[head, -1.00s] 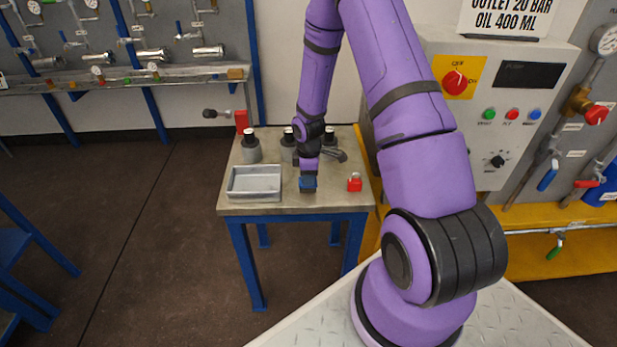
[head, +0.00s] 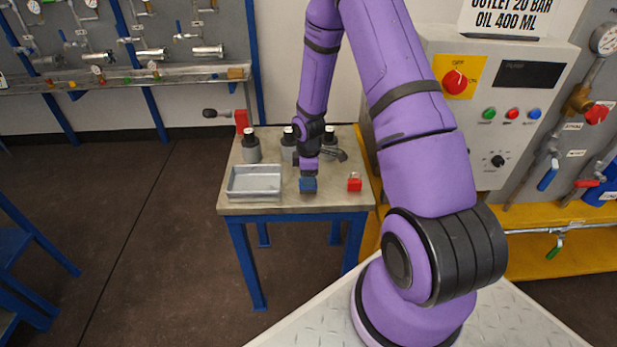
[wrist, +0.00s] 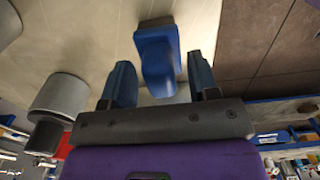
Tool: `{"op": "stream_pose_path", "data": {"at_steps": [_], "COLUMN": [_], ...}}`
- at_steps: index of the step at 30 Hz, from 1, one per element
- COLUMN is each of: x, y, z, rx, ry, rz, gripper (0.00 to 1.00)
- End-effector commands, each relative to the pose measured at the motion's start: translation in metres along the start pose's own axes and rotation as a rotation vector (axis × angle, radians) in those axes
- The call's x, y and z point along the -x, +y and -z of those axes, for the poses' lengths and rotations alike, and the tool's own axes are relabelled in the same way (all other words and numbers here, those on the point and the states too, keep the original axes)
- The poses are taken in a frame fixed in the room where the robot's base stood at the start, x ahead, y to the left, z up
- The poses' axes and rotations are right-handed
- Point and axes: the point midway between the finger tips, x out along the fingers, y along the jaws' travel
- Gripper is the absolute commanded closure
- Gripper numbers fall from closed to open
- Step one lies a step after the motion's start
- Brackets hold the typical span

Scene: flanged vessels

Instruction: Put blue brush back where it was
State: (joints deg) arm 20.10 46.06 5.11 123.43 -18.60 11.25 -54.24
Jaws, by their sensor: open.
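The blue brush (head: 308,186) is on the small metal-topped table, near its front edge, between the grey tray and the small red object. In the wrist view the blue brush (wrist: 157,60) lies between the two blue fingertips of my gripper (wrist: 163,78), reaching past them, with a gap on each side. My gripper (head: 308,174) points down just above and behind the brush in the head view. It is open and holds nothing. The gripper and arm hide part of the table behind the brush.
The grey tray (head: 254,182) stands left of the brush and a red padlock-like object (head: 354,183) stands right. Several grey vessels with dark tops (head: 251,148) stand along the back. A control cabinet (head: 497,110) stands close on the right.

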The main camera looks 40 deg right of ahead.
Motion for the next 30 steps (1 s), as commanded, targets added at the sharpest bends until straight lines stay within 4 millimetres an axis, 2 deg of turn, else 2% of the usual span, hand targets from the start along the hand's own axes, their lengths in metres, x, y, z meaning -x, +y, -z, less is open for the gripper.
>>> {"op": "stream_pose_path", "data": {"at_steps": [15, 25, 29, 30], "x": [0.090, 0.121, 0.153, 0.167], "y": [0.001, -0.001, -0.007, -0.010], "z": [0.000, 0.001, 0.005, 0.006], "rx": [-0.001, -0.011, -0.059, -0.083], "ry": [0.001, -0.003, -0.011, -0.013], "rz": [-0.004, -0.010, -0.044, -0.058], "gripper": [0.45, 0.45, 0.45, 0.45]}}
